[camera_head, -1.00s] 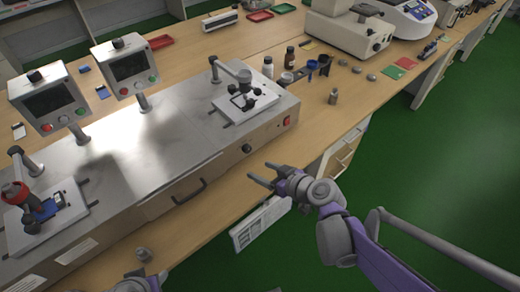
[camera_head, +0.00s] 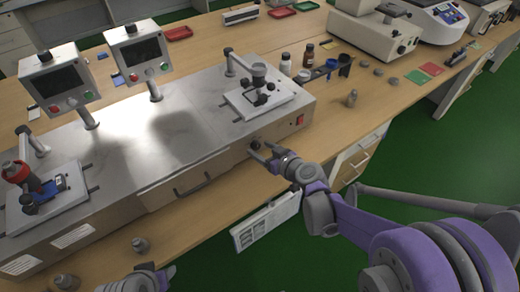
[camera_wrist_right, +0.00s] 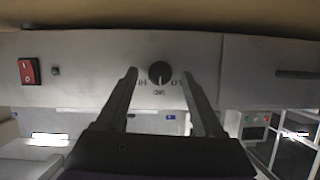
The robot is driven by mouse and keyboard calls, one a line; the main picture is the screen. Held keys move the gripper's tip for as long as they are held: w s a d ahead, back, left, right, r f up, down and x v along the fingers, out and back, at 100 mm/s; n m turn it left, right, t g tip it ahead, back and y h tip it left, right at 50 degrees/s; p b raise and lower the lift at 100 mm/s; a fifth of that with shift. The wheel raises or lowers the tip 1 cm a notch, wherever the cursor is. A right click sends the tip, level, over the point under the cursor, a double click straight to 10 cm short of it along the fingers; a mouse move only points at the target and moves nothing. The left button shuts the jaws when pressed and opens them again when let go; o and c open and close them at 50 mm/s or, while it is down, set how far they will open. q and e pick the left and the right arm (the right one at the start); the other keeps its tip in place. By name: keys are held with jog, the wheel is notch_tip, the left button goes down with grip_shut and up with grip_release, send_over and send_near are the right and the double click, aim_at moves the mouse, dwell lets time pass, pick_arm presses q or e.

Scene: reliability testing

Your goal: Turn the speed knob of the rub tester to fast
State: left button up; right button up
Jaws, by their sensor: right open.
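The rub tester (camera_head: 128,146) is a long metal machine on the wooden bench. Its black round speed knob (camera_head: 256,144) is on the front panel near the right end. In the right wrist view the knob (camera_wrist_right: 160,72) has a pale line that seems to point down, between small labels that seem to read HI at left and LO at right. My right gripper (camera_head: 261,150) is open at the front panel, its fingers either side of the knob in the picture; contact cannot be told.
A red switch (camera_head: 299,120) is right of the knob on the panel. A drawer handle (camera_head: 193,185) is to its left. Two control screens (camera_head: 141,54) stand behind. A small metal piece (camera_head: 140,245) sits on the bench's front strip. Bottles (camera_head: 309,56) stand beyond the tester.

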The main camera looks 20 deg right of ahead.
jog(key=shift+w+a+f, duration=0.2)
jog(key=shift+w, duration=0.25)
grip_shut()
